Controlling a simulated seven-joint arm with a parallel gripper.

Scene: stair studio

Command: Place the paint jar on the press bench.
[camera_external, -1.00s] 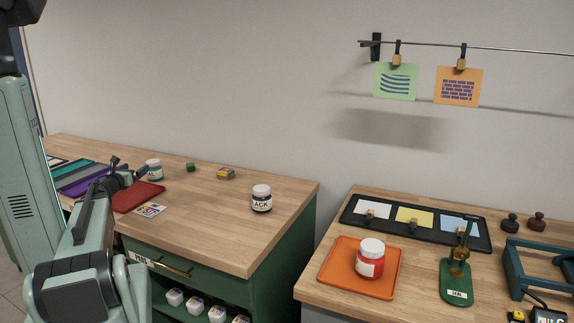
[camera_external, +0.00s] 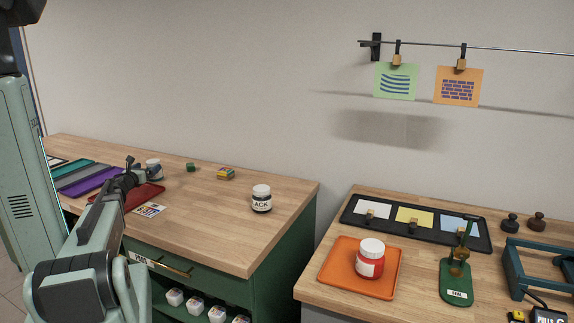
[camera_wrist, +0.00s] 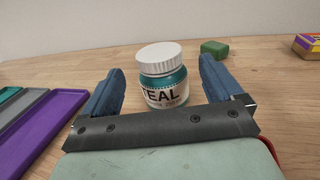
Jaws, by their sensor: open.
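A teal paint jar (camera_wrist: 162,88) with a white lid and a label reading "EAL" stands upright on the wooden left bench. In the wrist view it is between the two blue fingers of my open gripper (camera_wrist: 160,88), with gaps on both sides. In the external view my gripper (camera_external: 143,172) partly hides this jar (camera_external: 154,166). A black-labelled jar (camera_external: 262,199) stands on the same bench (camera_external: 215,235). A red jar (camera_external: 370,261) stands on an orange tray (camera_external: 334,279) on the right bench (camera_external: 420,294), beside a green hand press (camera_external: 457,280).
Purple (camera_wrist: 45,133) and teal trays lie left of my gripper, and a red tray (camera_external: 155,190) under it. A green block (camera_wrist: 214,48) and a small box (camera_wrist: 308,46) lie behind. A gap separates the benches. A black tray of cards (camera_external: 415,228) backs the right bench.

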